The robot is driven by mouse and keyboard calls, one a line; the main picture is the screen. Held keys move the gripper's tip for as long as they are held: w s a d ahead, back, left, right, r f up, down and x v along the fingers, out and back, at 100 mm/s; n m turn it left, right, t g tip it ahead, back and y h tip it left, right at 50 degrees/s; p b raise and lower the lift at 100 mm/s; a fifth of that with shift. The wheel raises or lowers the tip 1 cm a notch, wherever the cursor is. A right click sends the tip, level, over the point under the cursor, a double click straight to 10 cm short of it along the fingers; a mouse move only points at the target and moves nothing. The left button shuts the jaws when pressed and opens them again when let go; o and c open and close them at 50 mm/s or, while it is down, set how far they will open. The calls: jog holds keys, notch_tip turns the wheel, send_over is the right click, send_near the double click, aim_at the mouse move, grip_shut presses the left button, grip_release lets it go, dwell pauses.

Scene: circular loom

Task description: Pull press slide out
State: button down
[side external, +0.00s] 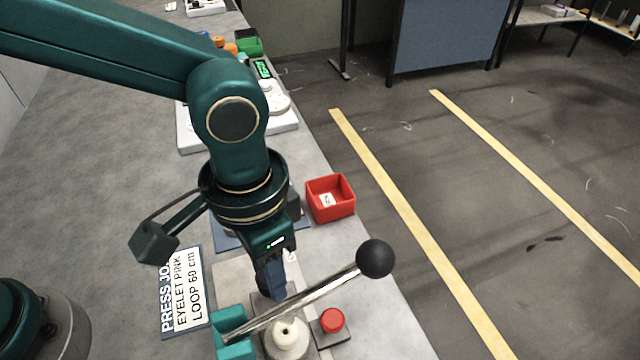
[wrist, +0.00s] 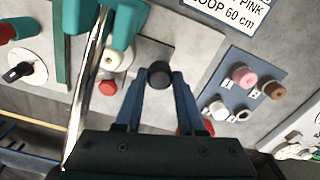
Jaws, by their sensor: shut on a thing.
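The press has a teal frame (side external: 232,335), a long metal lever (side external: 310,297) with a black ball end (side external: 375,258), and a cream round die (side external: 285,333). The frame and lever also show in the wrist view, with the die (wrist: 115,58) beside the lever. My gripper (side external: 274,292) points down just behind the lever in the side view. In the wrist view my gripper's blue fingers (wrist: 160,82) are shut on a black round knob (wrist: 160,71), which seems to be the slide's handle on the pale plate (wrist: 190,50). In the side view the knob is hidden by my fingers and the lever.
A red button (side external: 332,320) stands right of the die. A red bin (side external: 330,198) sits at the bench's right edge. A job card (side external: 184,290) lies left of my gripper. In the wrist view a blue tray (wrist: 240,105) holds pink and brown pieces.

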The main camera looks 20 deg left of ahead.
dwell(0.5)
jog(key=w+a, duration=0.6)
jog(key=w, duration=0.1)
jog(key=shift+a, duration=0.4)
jog(key=c, duration=0.5)
grip_release()
jog(key=shift+s, duration=0.1)
jog(key=shift+r, duration=0.1)
jog(key=shift+r, duration=2.5)
